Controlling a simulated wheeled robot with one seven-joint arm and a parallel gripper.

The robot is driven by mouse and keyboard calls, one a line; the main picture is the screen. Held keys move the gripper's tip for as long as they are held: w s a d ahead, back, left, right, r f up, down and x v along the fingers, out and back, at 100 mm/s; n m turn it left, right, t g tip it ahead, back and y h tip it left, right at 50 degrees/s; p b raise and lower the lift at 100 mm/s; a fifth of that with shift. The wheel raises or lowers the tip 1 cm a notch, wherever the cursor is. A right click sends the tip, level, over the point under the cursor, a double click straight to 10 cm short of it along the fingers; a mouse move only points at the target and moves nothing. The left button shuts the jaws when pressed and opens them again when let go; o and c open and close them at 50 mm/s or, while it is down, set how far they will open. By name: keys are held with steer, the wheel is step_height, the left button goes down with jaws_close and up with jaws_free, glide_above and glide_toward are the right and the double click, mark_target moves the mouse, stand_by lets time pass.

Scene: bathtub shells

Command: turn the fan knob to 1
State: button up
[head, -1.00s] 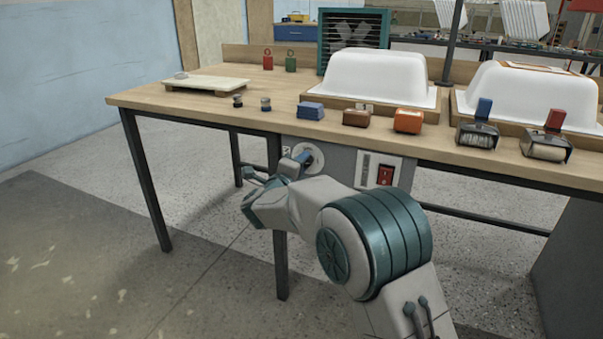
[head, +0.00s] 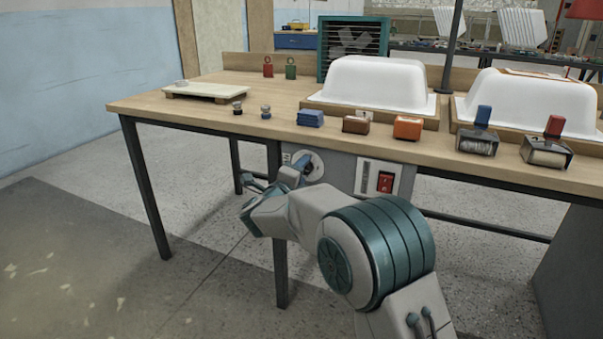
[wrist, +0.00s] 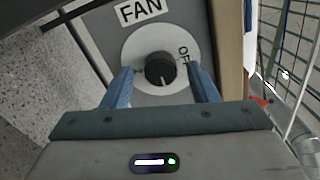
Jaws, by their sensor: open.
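The dark round fan knob (wrist: 160,69) sits on a pale dial plate (wrist: 135,47) below a FAN label (wrist: 140,11) in the wrist view. Its white pointer line points down in that picture. OFF is printed on the right of the plate; a partly hidden mark, perhaps a 2, is on the left. My gripper (wrist: 159,72) is open, its blue fingers on either side of the knob with gaps showing. In the head view, my gripper (head: 298,170) is at the bench's front panel, partly covering the dial plate (head: 316,166).
A red switch (head: 385,182) is right of the dial on the same panel. The wooden bench top (head: 215,122) overhangs it, carrying white tub shells (head: 375,82), blocks and a teal-framed fan (head: 352,48). A bench leg (head: 281,260) stands below my gripper.

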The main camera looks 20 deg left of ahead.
steer(key=s+a+p, duration=0.1)
steer(key=s+p, duration=0.2)
steer(key=s, duration=1)
steer(key=shift+s, duration=0.25)
